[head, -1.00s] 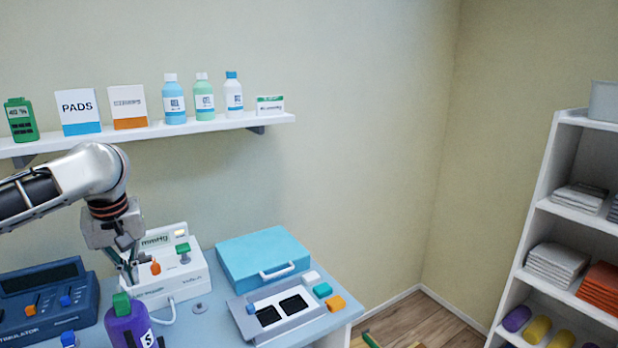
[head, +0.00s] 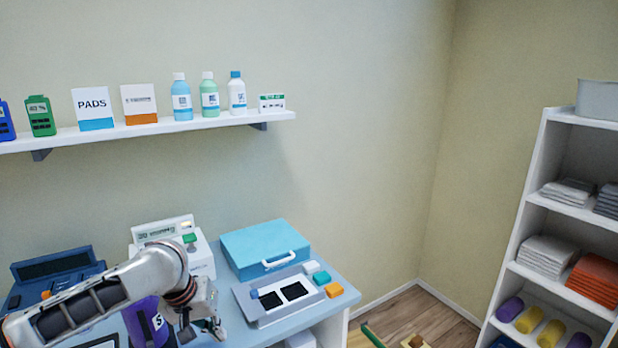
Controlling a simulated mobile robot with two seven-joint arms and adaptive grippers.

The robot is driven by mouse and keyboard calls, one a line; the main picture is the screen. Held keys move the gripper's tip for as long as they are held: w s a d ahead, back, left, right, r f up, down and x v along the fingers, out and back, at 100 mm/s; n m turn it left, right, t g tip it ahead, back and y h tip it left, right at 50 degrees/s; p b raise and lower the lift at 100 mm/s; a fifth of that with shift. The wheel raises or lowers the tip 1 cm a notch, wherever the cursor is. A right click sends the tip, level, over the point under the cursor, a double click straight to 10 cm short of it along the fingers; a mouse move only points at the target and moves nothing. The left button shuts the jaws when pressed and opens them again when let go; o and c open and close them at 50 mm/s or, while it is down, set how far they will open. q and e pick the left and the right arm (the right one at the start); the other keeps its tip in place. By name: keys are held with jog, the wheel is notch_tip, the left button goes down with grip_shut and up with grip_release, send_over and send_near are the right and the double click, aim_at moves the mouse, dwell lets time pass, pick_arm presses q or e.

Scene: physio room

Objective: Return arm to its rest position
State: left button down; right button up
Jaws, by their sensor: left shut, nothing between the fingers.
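My left arm reaches in from the lower left, and its gripper (head: 204,334) is shut and empty. It is low in the head view, in front of the table's (head: 345,277) near part and just right of a purple bottle (head: 147,318). The arm hides part of the bottle and of the white mmHg device (head: 203,262) behind it. My right gripper is not in view.
A blue console (head: 55,272) stands at the left of the table. A light blue case (head: 262,248) and a grey tray (head: 262,316) with dark pads lie to the right. A wall shelf (head: 150,128) holds boxes and bottles. A white rack (head: 535,215) stands at the right.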

pick_arm(q)
jog(key=s+d+f+m+t+h, duration=0.2)
jog(key=s+d+f, duration=0.2)
jog(key=d+f, duration=0.25)
jog(key=s+d+f+m+t+h, duration=0.1)
jog(key=s+d+f+t+h, duration=0.1)
jog(key=s+d+f, duration=0.35)
jog(key=s+a+f+m+t+y, duration=0.2)
jog(key=s+a+f+t+y, duration=0.1)
jog(key=s+a+f, duration=1)
jog(key=s+y, duration=0.1)
jog(key=s, duration=0.2)
jog(key=shift+s+a, duration=0.25)
